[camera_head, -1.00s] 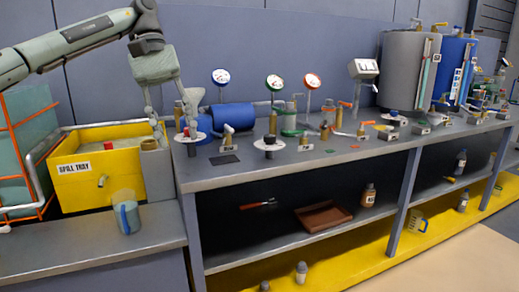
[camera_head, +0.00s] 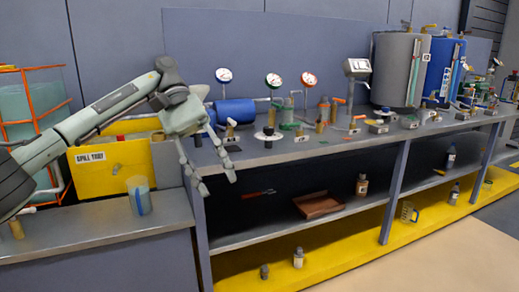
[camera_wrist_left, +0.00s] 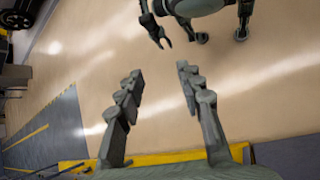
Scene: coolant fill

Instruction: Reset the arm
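My left gripper (camera_head: 217,186) hangs in front of the bench's front edge, above the shelf level, in the head view. Its two fingers point down, stand apart and hold nothing. In the left wrist view my left gripper (camera_wrist_left: 158,72) also shows open, with bare floor between the fingers. A dark claw at the top of that view looks like my right gripper (camera_wrist_left: 158,32).
The bench (camera_head: 290,150) carries gauges, valves, a grey tank (camera_head: 397,70) and a blue tank (camera_head: 441,72). A brown tray (camera_head: 318,205) lies on the shelf. The floor in front is clear.

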